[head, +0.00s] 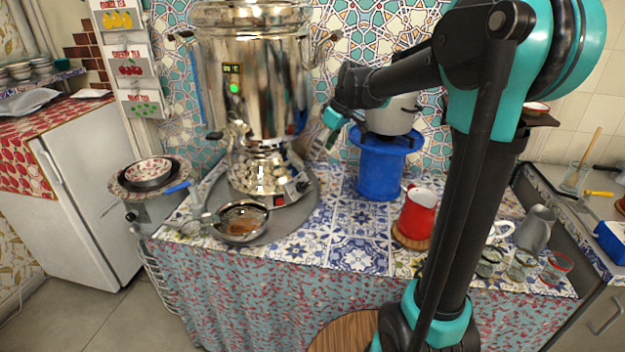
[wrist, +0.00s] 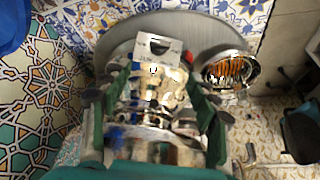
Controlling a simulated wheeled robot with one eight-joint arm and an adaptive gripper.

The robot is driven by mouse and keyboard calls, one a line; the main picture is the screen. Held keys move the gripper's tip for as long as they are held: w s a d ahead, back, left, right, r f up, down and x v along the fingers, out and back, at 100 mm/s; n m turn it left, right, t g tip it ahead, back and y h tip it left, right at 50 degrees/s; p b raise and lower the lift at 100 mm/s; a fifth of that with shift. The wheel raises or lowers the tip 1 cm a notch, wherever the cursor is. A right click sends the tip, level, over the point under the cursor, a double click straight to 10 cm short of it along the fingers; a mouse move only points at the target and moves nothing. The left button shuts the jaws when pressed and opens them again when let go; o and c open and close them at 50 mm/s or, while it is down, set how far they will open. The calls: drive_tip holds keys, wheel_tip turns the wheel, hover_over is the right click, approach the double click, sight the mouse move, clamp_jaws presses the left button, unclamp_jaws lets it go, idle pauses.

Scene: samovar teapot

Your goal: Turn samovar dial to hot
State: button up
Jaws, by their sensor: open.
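The polished metal samovar (head: 250,90) stands on a round grey tray (head: 295,222) on the tiled counter, with a green light on its body. On its base, a dark dial (head: 304,186) sits beside a red switch (head: 280,201). My gripper (head: 330,122) is to the right of the samovar and above the dial, apart from it. In the wrist view my gripper (wrist: 152,78) is open, its fingers on either side of the pale control panel (wrist: 128,48). The dark dial (wrist: 159,45) appears beyond the fingertips. Its setting is too small to read.
A bowl with a strainer (head: 242,222) stands left of the dial, close to the samovar. To the right are a blue stand (head: 382,170) with a pot (head: 392,115) and a red mug (head: 418,213). The tiles before the blue stand are clear.

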sight(307, 183)
drive_tip(key=x, duration=1.5)
drive_tip(key=shift+a+f, duration=0.1)
drive_tip(key=shift+f, duration=0.25)
drive_tip(key=c, duration=1.2)
